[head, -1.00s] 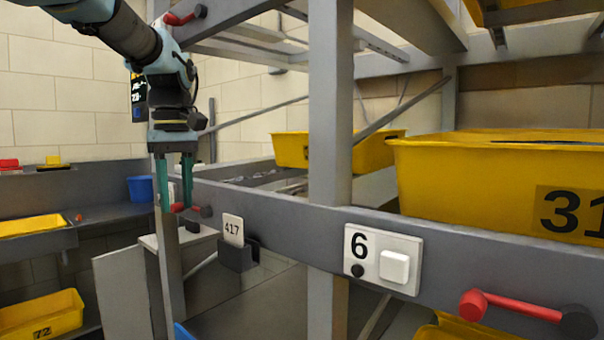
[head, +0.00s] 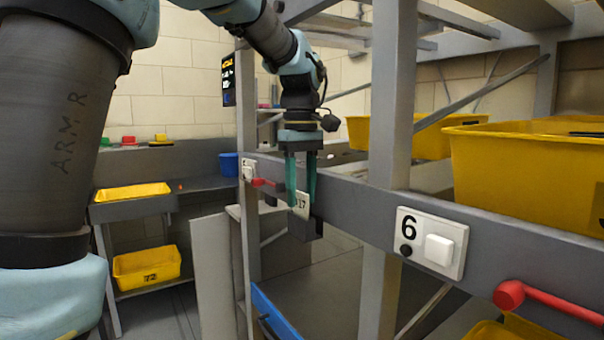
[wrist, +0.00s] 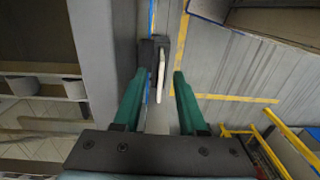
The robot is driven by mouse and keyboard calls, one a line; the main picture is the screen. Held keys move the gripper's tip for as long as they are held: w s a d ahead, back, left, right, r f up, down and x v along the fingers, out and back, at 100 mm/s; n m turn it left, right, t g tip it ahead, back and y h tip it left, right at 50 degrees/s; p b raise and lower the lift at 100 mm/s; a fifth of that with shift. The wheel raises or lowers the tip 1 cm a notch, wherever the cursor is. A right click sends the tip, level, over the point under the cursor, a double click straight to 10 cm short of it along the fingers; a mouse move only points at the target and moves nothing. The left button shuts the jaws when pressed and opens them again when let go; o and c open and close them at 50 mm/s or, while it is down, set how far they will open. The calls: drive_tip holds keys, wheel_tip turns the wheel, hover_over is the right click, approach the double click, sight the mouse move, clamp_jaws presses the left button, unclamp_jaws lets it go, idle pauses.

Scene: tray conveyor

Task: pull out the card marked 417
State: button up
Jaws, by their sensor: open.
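The white card marked 417 (head: 302,207) stands upright in a small dark holder (head: 306,230) on the grey frame rail. Only "17" reads clearly in the head view; a finger covers its left part. My gripper (head: 301,193) points down at the card, its green fingers apart and empty. I see gaps on both sides of the card. I cannot tell how far down the fingers reach along it.
A grey post (head: 392,110) and a white plate marked 6 (head: 431,242) with a button stand to the right. A red handle (head: 266,184) is just left of the fingers. A yellow bin (head: 520,175) sits behind the rail. A blue panel (head: 275,315) is below.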

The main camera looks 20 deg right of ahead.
drive_tip(key=shift+f, duration=0.25)
clamp_jaws()
drive_tip(key=shift+r, duration=0.25)
idle(0.5)
drive_tip(key=shift+r+p, duration=0.4)
drive_tip(key=shift+p, duration=0.15)
drive_tip(key=shift+r+p, duration=0.35)
drive_tip(key=shift+r+p, duration=1.55)
drive_tip(key=shift+r, duration=0.15)
